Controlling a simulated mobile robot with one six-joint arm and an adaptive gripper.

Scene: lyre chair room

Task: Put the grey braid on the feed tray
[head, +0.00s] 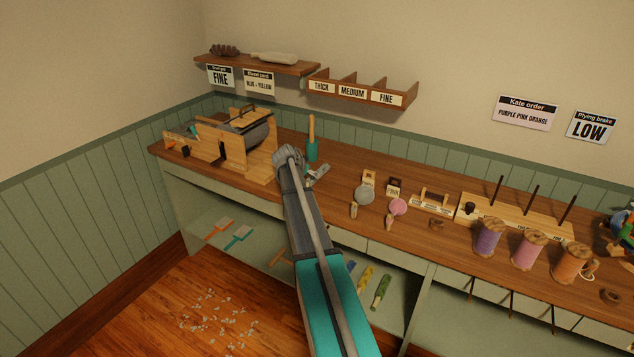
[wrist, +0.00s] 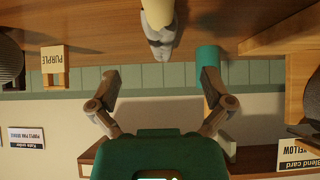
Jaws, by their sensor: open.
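A pale grey, elongated braid-like bundle (head: 275,57) lies on the upper wall shelf at the back left. It looks like the grey braid. A wooden drum carder (head: 262,160) stands at the bench's left end; its feed tray cannot be made out clearly. My gripper (head: 319,175) is open above the bench, right of the carder, well apart from the shelf. In the wrist view my gripper (wrist: 156,82) shows two spread fingers with nothing between them. A cream and grey object (wrist: 162,38) appears beyond them; I cannot tell what it is.
A dark brown bundle (head: 223,50) shares the shelf (head: 300,70). A divided rack (head: 362,92) is right of it. Purple, pink and orange spools (head: 530,247) stand on the right of the bench.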

